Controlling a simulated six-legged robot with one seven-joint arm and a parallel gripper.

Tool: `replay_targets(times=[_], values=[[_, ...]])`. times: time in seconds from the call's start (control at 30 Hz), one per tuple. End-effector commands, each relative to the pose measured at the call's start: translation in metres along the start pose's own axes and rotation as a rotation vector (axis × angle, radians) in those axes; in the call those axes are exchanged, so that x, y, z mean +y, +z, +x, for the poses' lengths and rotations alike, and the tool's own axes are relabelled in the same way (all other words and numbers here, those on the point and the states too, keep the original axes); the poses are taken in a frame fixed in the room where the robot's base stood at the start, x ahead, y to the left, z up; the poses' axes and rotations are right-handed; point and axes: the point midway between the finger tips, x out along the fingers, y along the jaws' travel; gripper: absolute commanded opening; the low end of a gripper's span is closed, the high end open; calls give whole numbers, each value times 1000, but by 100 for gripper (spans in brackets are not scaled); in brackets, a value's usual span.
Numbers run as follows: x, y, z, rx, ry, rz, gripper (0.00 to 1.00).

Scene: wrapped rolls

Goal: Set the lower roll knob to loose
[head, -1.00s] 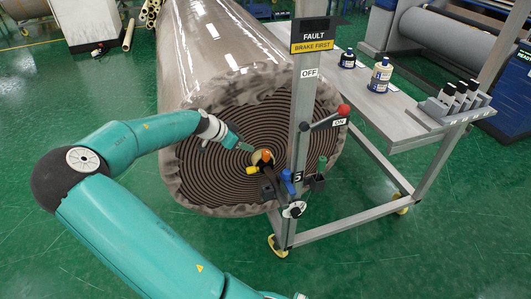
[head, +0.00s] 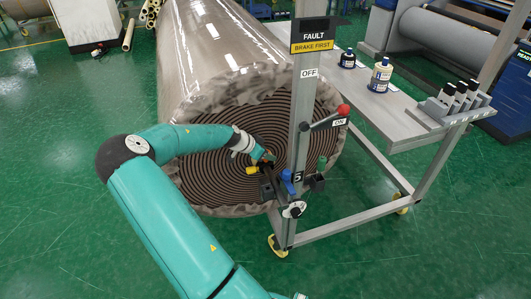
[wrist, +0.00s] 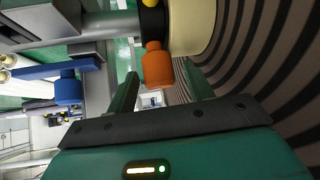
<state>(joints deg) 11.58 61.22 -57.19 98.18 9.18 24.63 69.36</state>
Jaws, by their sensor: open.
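An orange knob (wrist: 157,66) on a black collar (wrist: 153,20) shows in the wrist view beside the pale roll core (wrist: 190,25). My gripper (wrist: 160,88) is open, with its two green fingers pointing towards the orange knob, one on each side of its line. I cannot tell whether they touch it. In the head view my gripper (head: 268,157) is at the centre of the wrapped roll's end (head: 220,170) and hides the orange knob. A yellow knob (head: 251,170) sits just below it. No label on the knobs can be read as loose.
A red-tipped lever (head: 343,110) points at ON. A bench (head: 390,110) with bottles stands at right.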

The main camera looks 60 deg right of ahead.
Motion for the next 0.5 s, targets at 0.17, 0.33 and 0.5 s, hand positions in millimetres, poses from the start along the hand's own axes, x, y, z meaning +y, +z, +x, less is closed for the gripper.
replay_targets(times=[0.17, 0.33, 0.5], values=[[0, 0, 0, 0, 0, 0, 48], [0, 0, 0, 0, 0, 0, 14], [0, 0, -1, 0, -1, -1, 7]])
